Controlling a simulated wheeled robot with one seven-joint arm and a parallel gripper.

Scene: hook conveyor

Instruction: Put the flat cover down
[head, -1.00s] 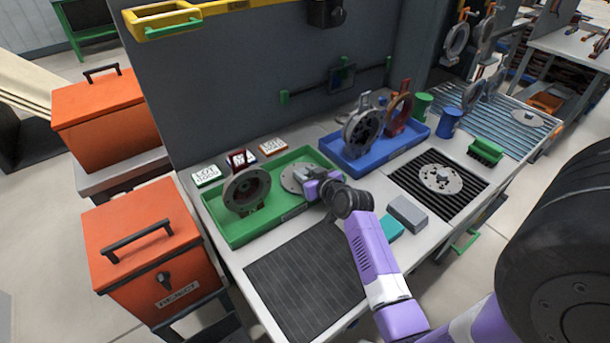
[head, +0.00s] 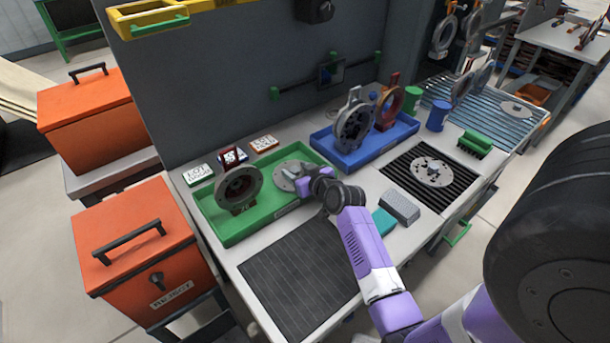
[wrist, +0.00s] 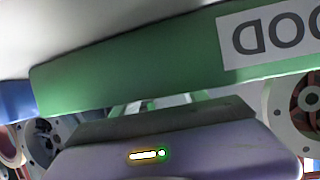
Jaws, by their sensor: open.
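The flat cover (head: 287,173), a grey disc, lies in the right part of the green tray (head: 226,238). A ring-shaped grey part (head: 240,188) stands upright in the left part of that tray. My gripper (head: 302,183) is open at the cover's right edge, low over the tray. It hides part of the cover, and I cannot tell whether it touches it. In the wrist view the green tray wall (wrist: 130,80) with an upside-down "GOOD" label (wrist: 268,38) crosses above my gripper body; the fingertips are mostly hidden.
A blue tray (head: 375,155) with upright ring parts is behind and right. A dark slatted mat (head: 300,275) lies in front. A grey block (head: 400,206) and teal block (head: 383,222) sit right of my arm. A black grate (head: 455,190) holds another disc (head: 431,171). Orange reject bin (head: 140,250) at left.

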